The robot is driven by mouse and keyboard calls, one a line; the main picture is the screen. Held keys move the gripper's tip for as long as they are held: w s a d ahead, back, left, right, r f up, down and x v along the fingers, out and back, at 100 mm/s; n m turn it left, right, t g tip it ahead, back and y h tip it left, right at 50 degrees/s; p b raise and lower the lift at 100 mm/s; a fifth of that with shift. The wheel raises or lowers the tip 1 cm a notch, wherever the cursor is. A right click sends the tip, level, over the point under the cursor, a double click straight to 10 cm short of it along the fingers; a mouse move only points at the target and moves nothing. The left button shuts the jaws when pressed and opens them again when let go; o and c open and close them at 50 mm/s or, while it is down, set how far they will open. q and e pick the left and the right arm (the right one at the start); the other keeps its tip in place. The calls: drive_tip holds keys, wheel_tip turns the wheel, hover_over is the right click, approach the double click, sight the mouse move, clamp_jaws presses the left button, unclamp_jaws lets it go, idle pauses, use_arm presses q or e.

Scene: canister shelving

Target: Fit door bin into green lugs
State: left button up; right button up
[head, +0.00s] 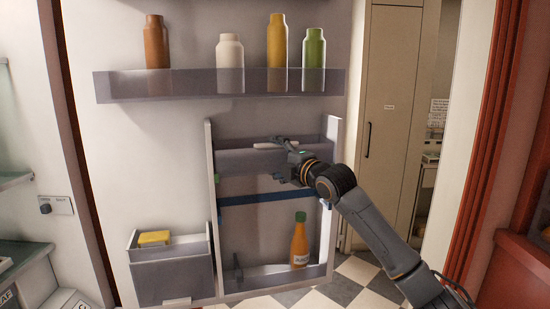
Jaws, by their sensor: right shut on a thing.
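The door bin (240,161), a translucent grey tray, is in the middle of the head view, between the side walls of the open fridge door's frame. My right gripper (285,146) is shut on the bin's front wall, right of its middle. A green lug (217,178) shows on the left side wall, just below the bin's left end. The opposite lug is hard to make out near my arm. I cannot tell whether the bin touches the lugs. My left gripper is not in view.
A blue strip (250,198) crosses below the bin. An orange bottle (299,242) stands in the lowest bin. Several bottles stand on the upper shelf (180,86). A side bin (172,275) holds a yellow block (154,238) at lower left.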

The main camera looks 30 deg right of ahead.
drive_tip(key=shift+f, duration=0.25)
drive_tip(key=o, duration=1.2)
drive_tip(key=shift+o, duration=1.3)
drive_tip(key=shift+w, duration=0.1)
drive_tip(key=shift+s, duration=0.2)
drive_tip(key=s, duration=1.1)
drive_tip(key=shift+s+d, duration=0.3)
drive_tip(key=shift+d, duration=0.1)
